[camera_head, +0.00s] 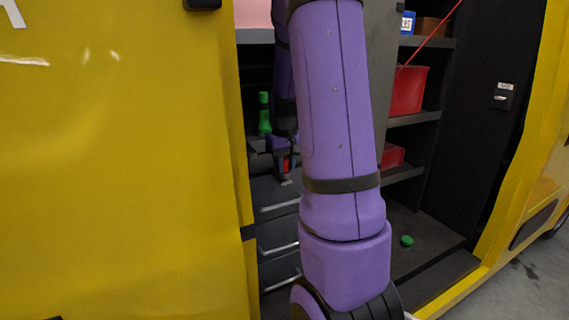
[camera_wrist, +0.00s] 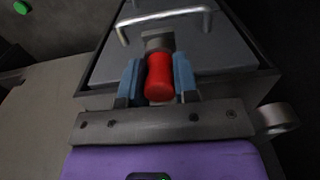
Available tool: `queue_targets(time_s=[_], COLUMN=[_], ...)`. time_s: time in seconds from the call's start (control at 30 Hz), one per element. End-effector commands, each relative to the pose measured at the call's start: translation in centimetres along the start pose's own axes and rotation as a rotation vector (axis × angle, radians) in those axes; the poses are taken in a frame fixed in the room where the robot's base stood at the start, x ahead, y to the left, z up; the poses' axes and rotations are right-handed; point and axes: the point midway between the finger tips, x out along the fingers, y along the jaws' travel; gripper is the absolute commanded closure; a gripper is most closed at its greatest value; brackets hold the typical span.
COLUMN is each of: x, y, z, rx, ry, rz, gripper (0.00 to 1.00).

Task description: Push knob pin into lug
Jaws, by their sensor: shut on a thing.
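A red knob (camera_wrist: 159,78) sits between the two blue fingertips of my gripper (camera_wrist: 158,66) in the wrist view. The fingers are shut on its sides. A grey metal block (camera_wrist: 158,40), which looks like the lug, is directly beyond the knob's far end. The pin itself does not show, and I cannot tell how deep it is in the lug. In the head view the red knob (camera_head: 287,164) is a small patch at my gripper, low in the opening of the yellow vehicle. My arm hides much of that area.
Grey drawers (camera_head: 277,200) with metal handles are around my gripper. A green bottle (camera_head: 264,115) stands just behind it. Red bins (camera_head: 408,91) sit on shelves at the right. A green round cap (camera_head: 406,241) lies on the compartment floor. The yellow panel (camera_head: 120,160) borders the left side.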

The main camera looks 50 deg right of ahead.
Motion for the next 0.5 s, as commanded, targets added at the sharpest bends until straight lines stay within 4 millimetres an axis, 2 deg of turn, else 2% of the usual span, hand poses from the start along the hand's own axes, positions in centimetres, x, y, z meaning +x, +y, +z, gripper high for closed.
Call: queue_targets(time_s=[0.07, 0.1, 0.2, 0.23, 0.5], x=[-0.02, -0.02, -0.03, -0.03, -0.09], y=[0.00, 0.00, 0.00, 0.00, 0.00], z=[-0.01, -0.01, -0.02, -0.02, -0.02], rx=[0.000, 0.000, 0.000, 0.000, 0.000], ry=[0.000, 0.001, 0.001, 0.001, 0.001], rz=[0.000, 0.000, 0.000, 0.000, 0.000], gripper=[1.00, 0.70, 0.47, 0.42, 0.42])
